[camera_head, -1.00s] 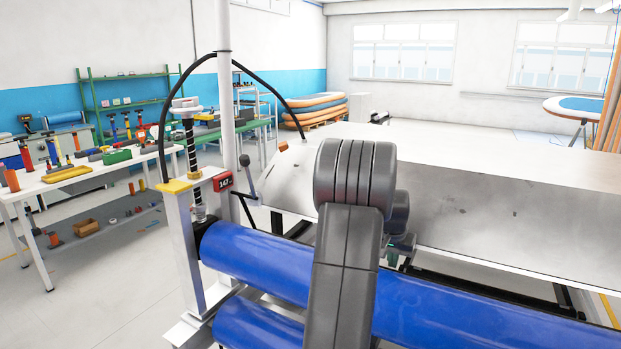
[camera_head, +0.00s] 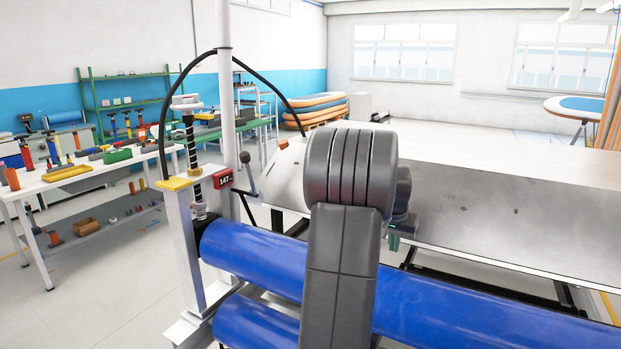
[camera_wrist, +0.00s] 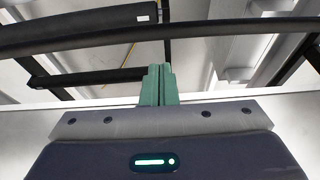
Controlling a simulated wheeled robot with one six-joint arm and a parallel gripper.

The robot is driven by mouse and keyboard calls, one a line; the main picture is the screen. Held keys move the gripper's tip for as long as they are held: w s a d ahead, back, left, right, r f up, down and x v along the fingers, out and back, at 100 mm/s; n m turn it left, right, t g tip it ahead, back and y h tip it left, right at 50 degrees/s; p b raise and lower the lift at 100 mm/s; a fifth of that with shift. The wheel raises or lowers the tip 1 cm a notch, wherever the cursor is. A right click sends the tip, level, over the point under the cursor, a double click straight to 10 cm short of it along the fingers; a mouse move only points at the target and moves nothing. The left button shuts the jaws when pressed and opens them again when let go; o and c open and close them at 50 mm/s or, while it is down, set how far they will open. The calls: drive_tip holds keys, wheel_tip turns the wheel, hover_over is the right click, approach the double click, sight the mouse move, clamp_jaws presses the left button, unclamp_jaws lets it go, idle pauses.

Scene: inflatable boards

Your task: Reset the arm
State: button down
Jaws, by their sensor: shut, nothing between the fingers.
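My gripper shows in the wrist view, its two green fingers (camera_wrist: 158,86) closed against each other with nothing between them. In the head view only a small green part of my gripper (camera_head: 393,242) shows at the right of my grey arm, by the near edge of the metal table; the rest is hidden behind the arm. My arm stands bent in front of the blue rollers, its rounded grey joint in the middle of the picture. In the wrist view, dark bars cross above and behind the fingers.
Blue rollers (camera_head: 440,308) run across in front of a large metal table (camera_head: 480,225). A post with a red display (camera_head: 222,179) stands at the rollers' left end. A white tool bench (camera_head: 100,172) is at the left. Stacked boards (camera_head: 316,107) lie at the back. Floor is clear between bench and rollers.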

drive_tip(key=v, duration=0.7)
drive_tip(key=x, duration=1.4)
drive_tip(key=w+d+r+t+h+p, duration=0.1)
drive_tip(key=w+r+t, duration=0.1)
drive_tip(key=r, duration=0.3)
drive_tip(key=w+d+r+t+h, duration=0.1)
drive_tip(key=w+d+r+t, duration=0.1)
drive_tip(key=w+r, duration=0.2)
drive_tip(key=shift+w+d+r+p, duration=0.25)
drive_tip(key=shift+d+r+p, duration=0.1)
drive_tip(key=shift+r, duration=0.6)
